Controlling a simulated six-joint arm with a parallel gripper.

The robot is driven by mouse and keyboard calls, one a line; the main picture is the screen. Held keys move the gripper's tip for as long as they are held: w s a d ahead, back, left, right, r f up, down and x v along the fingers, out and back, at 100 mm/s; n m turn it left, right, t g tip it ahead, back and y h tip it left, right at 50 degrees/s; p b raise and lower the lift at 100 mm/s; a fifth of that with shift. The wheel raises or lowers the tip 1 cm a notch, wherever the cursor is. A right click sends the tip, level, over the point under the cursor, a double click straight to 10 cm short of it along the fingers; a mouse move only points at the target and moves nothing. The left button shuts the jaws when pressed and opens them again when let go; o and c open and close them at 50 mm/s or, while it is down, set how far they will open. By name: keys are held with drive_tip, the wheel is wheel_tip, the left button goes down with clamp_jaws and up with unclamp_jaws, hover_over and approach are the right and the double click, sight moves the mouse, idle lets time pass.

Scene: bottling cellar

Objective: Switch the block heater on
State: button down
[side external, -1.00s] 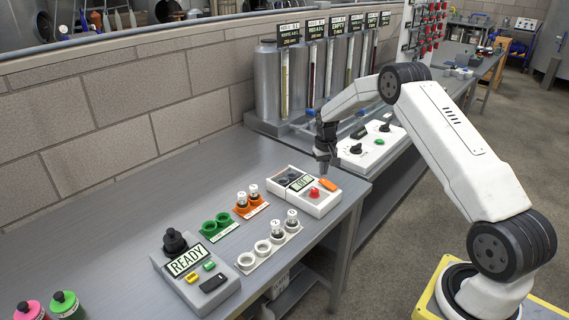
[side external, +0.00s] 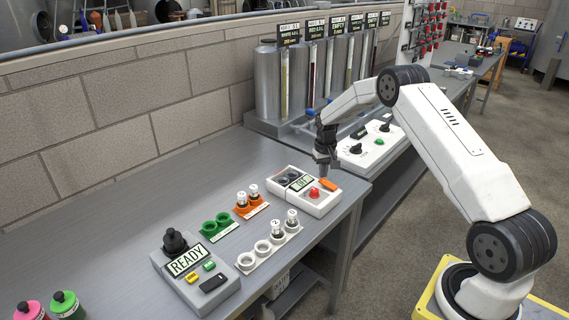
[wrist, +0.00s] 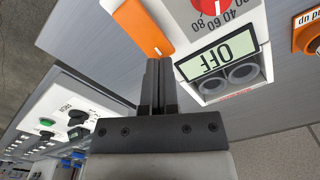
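The block heater is a white box (side external: 328,206) on the grey bench. Its display (side external: 301,183) reads OFF, also in the wrist view (wrist: 219,58). It has a red dial (side external: 314,193), an orange switch (side external: 328,185) and two dark round wells (side external: 288,177). In the wrist view the orange switch (wrist: 141,26) lies just beyond my fingertips, slightly left, and the dial (wrist: 206,4) is cut by the top edge. My gripper (side external: 323,169) points down above the heater's far side. Its fingers (wrist: 159,62) are together with nothing between them. Contact with the switch cannot be told.
Several vials stand in an orange rack (side external: 252,212) and a white rack (side external: 277,250); a green rack (side external: 219,228) is beside them. A READY device (side external: 218,296) is at the front. A white control panel (side external: 369,155) and metal tanks (side external: 268,83) stand behind.

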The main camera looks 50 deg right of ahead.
drive_tip(key=shift+f, duration=0.9)
idle(0.3)
drive_tip(key=shift+r, duration=3.05)
drive_tip(key=shift+a+r, duration=0.2)
drive_tip(key=shift+a, duration=0.25)
drive_tip(key=s+a+r+n+t, duration=0.1)
drive_tip(key=s+a+r+n, duration=0.2)
drive_tip(key=a, duration=0.5)
drive_tip(key=s+a+r, duration=0.3)
drive_tip(key=s+a, duration=0.1)
drive_tip(key=a, duration=0.4)
drive_tip(key=s+a+n+t, duration=0.1)
drive_tip(key=s+a+n, duration=0.2)
drive_tip(key=s+a, duration=0.7)
drive_tip(key=s, duration=0.5)
drive_tip(key=shift+s+a+r+t, duration=0.15)
drive_tip(key=shift+r+t, duration=0.1)
drive_tip(key=shift+t, duration=0.05)
